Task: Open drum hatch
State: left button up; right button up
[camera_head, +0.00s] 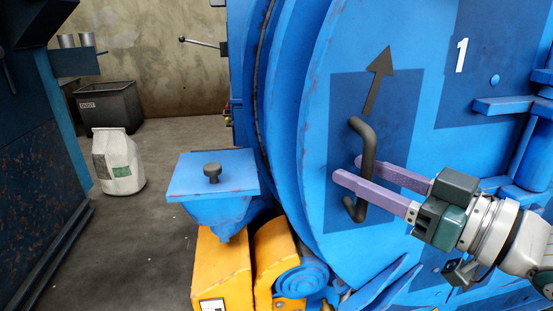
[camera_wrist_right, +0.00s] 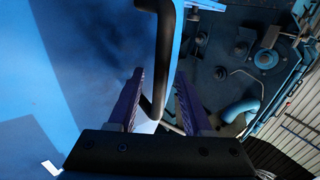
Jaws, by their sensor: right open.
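The blue drum hatch (camera_head: 310,150) is a big round door at the centre right of the head view, and it looks closed. A dark bent handle (camera_head: 364,135) stands on its dark blue panel, below a dark arrow pointing up and right. My right gripper (camera_head: 345,170) comes in from the right with its purple fingers open around the handle's middle. In the right wrist view the handle (camera_wrist_right: 163,50) runs between the two fingers (camera_wrist_right: 155,90), with gaps visible beside it. I cannot tell if a finger touches it. My left gripper is not in view.
A blue hopper box with a black knob (camera_head: 212,172) stands left of the hatch above yellow machine parts (camera_head: 222,270). A white sack (camera_head: 118,162) and a dark dust bin (camera_head: 110,103) stand on the floor at the left. The floor between is clear.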

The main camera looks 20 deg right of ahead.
jog(key=shift+c, duration=0.2)
grip_shut()
dwell(1.1)
